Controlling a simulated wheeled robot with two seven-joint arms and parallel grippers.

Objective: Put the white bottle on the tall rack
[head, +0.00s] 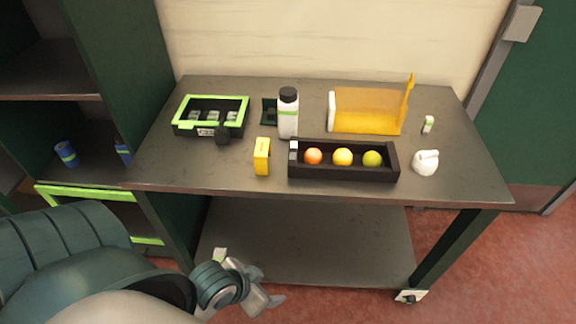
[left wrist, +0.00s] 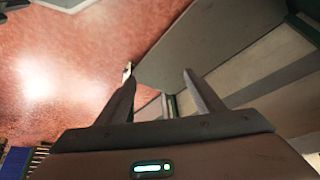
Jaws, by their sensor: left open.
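A tall dark-green rack (head: 112,75) with shelves stands at the left in the head view. My left gripper (head: 254,288) is low in front of the table, below its top and well away from the bottle. Its two fingers (left wrist: 160,80) are apart with nothing between them in the left wrist view. My right gripper is not in view.
A black tray (head: 345,175) holds three round fruits. A green-rimmed crate (head: 183,128), yellow box (head: 262,157), orange holder (head: 367,112) and white jug (head: 425,163) share the tabletop. Blue cans (head: 66,153) stand on a rack shelf. The table's lower shelf (head: 320,240) is mostly clear.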

